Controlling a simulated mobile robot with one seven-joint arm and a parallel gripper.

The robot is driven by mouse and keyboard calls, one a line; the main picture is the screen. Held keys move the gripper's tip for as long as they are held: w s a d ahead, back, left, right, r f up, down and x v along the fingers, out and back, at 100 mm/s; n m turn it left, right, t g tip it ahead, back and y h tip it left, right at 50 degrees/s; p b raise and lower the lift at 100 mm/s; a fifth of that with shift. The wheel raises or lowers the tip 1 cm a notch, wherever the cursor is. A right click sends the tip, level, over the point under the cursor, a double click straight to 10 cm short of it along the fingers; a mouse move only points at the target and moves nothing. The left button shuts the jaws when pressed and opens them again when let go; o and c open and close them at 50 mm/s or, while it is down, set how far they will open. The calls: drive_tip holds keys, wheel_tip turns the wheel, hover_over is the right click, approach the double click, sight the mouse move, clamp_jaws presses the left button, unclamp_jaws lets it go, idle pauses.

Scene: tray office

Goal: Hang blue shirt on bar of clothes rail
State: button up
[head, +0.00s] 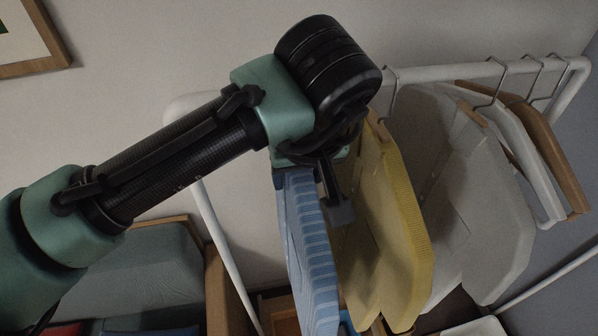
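The blue shirt (308,255), light blue with paler stripes, hangs edge-on directly below my gripper (325,190). Its top meets the gripper's underside; its hanger hook is hidden. One dark finger shows just right of the shirt's top. The other finger is not clear, so I cannot tell whether the gripper is shut on the hanger. The white clothes rail's bar (440,76) runs behind my wrist to the upper right. My arm hides the bar above the blue shirt, so I cannot tell whether the shirt hangs from it.
A yellow garment (405,225) hangs close to the right of the blue shirt. Several grey, white and brown garments (490,215) crowd the bar further right. A grey-green padded piece of furniture (150,270) stands lower left. A picture frame (45,50) is on the wall.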

drive_tip(key=shift+o, duration=1)
drive_tip(key=b+v, duration=0.2)
drive_tip(key=v, duration=1)
drive_tip(key=w+d+r+m+t+h, duration=0.3)
drive_tip(key=d+r+m+t+h, duration=0.4)
drive_tip(key=d+r+h, duration=0.65)
wheel_tip(320, 180, up, 10)
drive_tip(key=s+a+t+y, duration=0.1)
drive_tip(key=a+t, duration=0.2)
drive_tip(key=t, duration=0.5)
drive_tip(key=s+a+r+n+t+y, duration=0.1)
drive_tip(key=s+a+n+t+y, duration=0.3)
drive_tip(key=a+t+y, duration=0.3)
drive_tip(key=s+a+y, duration=0.1)
drive_tip(key=a+y, duration=0.3)
drive_tip(key=a, duration=0.1)
drive_tip(key=shift+s+r+n+t+y, duration=0.15)
drive_tip(key=shift+r+n+t+y, duration=0.15)
drive_tip(key=shift+n+t+y, duration=0.1)
